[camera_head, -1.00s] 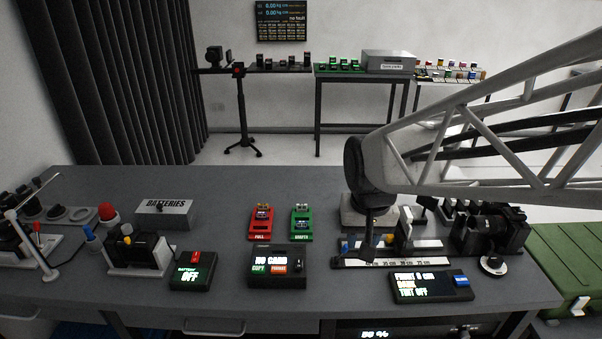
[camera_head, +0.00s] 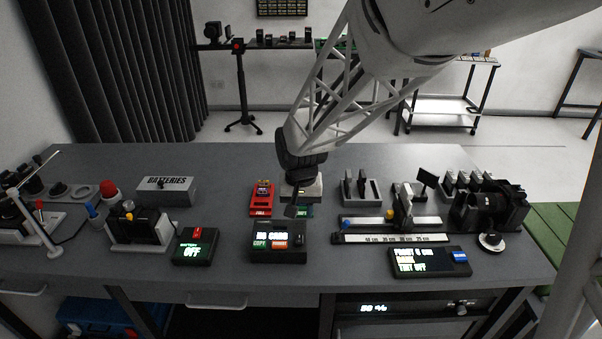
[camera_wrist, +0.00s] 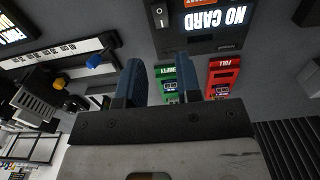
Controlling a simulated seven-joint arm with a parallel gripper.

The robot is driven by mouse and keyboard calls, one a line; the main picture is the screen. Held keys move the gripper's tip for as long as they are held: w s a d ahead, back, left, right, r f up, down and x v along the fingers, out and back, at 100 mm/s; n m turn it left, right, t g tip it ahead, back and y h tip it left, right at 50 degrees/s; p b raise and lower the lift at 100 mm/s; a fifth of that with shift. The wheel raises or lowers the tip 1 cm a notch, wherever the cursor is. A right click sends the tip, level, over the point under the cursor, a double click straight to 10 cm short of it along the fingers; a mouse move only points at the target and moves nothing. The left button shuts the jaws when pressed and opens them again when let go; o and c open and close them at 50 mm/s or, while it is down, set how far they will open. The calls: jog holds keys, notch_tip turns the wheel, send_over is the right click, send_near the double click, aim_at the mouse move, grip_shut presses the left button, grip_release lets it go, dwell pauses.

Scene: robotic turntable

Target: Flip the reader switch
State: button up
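The reader (camera_head: 278,256) is a dark box on the bench with a "NO CARD" screen, a green COPY label and a red-orange FORMAT label. Its small black rocker switch (camera_head: 299,240) is at the right of its top; in the wrist view the switch (camera_wrist: 158,15) is near the top edge, marked I and O. My gripper (camera_head: 291,210) is behind the reader, above the green card tray, apart from the switch. In the wrist view its two blue fingers (camera_wrist: 160,78) stand apart with nothing held between them.
The red FULL tray (camera_head: 263,200) is left of my gripper, and the green tray (camera_wrist: 168,84) is partly hidden under it. A ruler rail (camera_head: 390,238) and a display box (camera_head: 430,261) are to the right.

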aim_at(300, 235)
jog(key=shift+w+a+f, duration=0.15)
jog(key=shift+f, duration=0.15)
jog(key=shift+f, duration=3.75)
jog(key=shift+c, duration=0.2)
grip_shut()
